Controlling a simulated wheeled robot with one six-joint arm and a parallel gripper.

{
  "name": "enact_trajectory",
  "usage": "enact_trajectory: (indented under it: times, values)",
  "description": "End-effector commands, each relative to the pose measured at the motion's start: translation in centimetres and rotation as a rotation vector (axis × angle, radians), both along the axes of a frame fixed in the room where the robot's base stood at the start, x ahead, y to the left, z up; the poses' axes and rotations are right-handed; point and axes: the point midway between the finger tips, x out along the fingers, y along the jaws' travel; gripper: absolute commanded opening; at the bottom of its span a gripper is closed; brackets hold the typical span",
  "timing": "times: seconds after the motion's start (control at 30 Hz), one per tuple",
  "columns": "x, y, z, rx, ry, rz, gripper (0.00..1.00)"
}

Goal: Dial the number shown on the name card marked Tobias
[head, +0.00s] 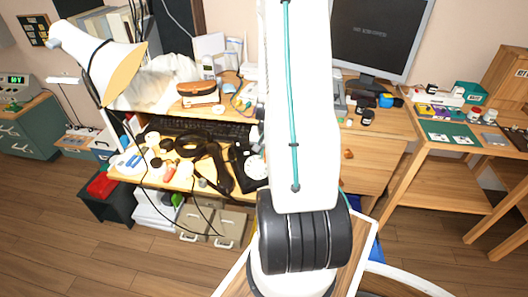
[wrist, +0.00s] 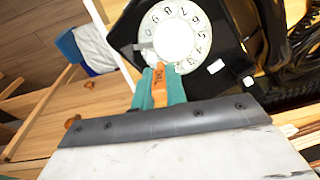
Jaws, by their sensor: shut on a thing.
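In the wrist view my gripper (wrist: 158,92) has teal fingers shut on an orange stick (wrist: 159,80) with dark lettering that seems to read DIAL. The stick points toward the lower left edge of a white rotary dial (wrist: 175,36) on a black phone (wrist: 125,30). Whether its tip touches the dial or is in a hole, I cannot tell. In the head view the phone's dial (head: 256,167) shows beside my arm, and part of the phone is hidden behind the arm. My gripper is not visible there. No name marked Tobias is readable in either view.
The desk (head: 375,122) holds a keyboard, headphones (head: 190,147), a brown-topped box (head: 198,92) and a monitor (head: 378,35). A white lamp (head: 95,55) leans over its left end. A side table (head: 455,155) at right holds green cards and small items. Wooden floor is open at left.

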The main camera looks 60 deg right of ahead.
Motion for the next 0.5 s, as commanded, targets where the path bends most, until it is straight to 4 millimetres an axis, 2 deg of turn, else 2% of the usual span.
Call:
enact_trajectory:
  times: [0.5]
  values:
    - [-0.7, 0.3, -0.35, -0.001, 0.0, -0.001, 0.0]
